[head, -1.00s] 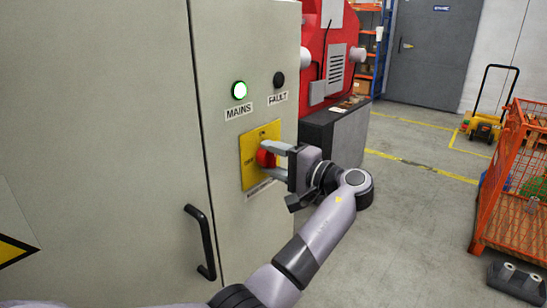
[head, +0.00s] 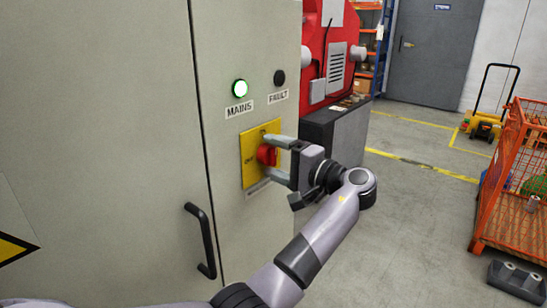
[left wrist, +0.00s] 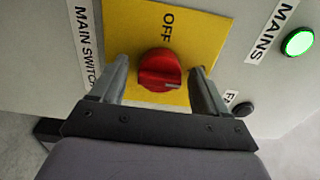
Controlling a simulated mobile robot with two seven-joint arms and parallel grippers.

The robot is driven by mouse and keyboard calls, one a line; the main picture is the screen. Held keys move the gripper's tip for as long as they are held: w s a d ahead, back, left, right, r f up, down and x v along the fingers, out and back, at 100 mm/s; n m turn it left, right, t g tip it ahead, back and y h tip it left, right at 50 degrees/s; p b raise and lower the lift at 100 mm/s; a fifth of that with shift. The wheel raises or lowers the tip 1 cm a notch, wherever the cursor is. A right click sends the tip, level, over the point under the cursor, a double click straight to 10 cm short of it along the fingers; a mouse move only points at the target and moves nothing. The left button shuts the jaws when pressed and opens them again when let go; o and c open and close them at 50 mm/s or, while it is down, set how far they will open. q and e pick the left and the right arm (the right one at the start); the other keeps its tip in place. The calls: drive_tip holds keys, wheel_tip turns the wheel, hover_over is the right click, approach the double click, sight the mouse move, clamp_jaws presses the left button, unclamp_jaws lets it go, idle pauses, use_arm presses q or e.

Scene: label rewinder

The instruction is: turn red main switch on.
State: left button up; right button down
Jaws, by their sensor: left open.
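The red main switch (head: 267,155) is a rotary knob on a yellow plate (head: 248,171) on the grey cabinet front. In the left wrist view the knob (left wrist: 159,69) carries a pale mark pointing right, towards the MAINS lamp side. "OFF" stands above it in that view. In the head view that direction is up, where faint lettering shows on the plate. My left gripper (head: 269,156) is open, its fingers above and below the knob. In the left wrist view gaps show between the knob and both fingers. My right gripper is not in view.
The green MAINS lamp (head: 240,89) is lit; the FAULT lamp (head: 279,77) is dark. A black door handle (head: 201,241) sticks out below left of the switch. A red machine (head: 332,50) stands behind the cabinet. An orange mesh cage (head: 512,190) is at right; the floor between is clear.

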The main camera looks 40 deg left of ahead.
sight(276, 158)
use_arm(q)
drive_tip(key=d+b, duration=0.1)
drive_tip(key=d, duration=0.4)
drive_tip(key=shift+s+d+b, duration=0.15)
drive_tip(key=shift+d+b, duration=0.05)
drive_tip(key=shift+b, duration=0.1)
drive_tip(key=shift+s+d, duration=0.1)
drive_tip(key=shift+d, duration=0.45)
drive_tip(key=s+f+m+t+h, duration=0.1)
drive_tip(key=f+m+t+h, duration=0.15)
drive_tip(key=f, duration=0.75)
drive_tip(key=s+a+f+m+t+h, duration=0.15)
drive_tip(key=f+h, duration=0.25)
drive_tip(key=f, duration=0.6)
drive_tip(key=s+d+f+m+t+h, duration=0.1)
drive_tip(key=f+m+t+h, duration=0.15)
drive_tip(key=f, duration=0.75)
drive_tip(key=s+d+f+n+t+h, duration=0.1)
drive_tip(key=s+d+f+h, duration=0.3)
drive_tip(key=s, duration=0.4)
drive_tip(key=s+d+f+n+t+h, duration=0.1)
drive_tip(key=s+d+f+n+h, duration=0.1)
drive_tip(key=s+f+h, duration=0.45)
drive_tip(key=s+d+r+n, duration=0.1)
drive_tip(key=s+r+n, duration=0.1)
drive_tip(key=s, duration=0.5)
drive_tip(key=shift+s+d+t+h, duration=0.25)
drive_tip(key=shift+d+t+h, duration=0.1)
drive_tip(key=shift+d+t, duration=0.1)
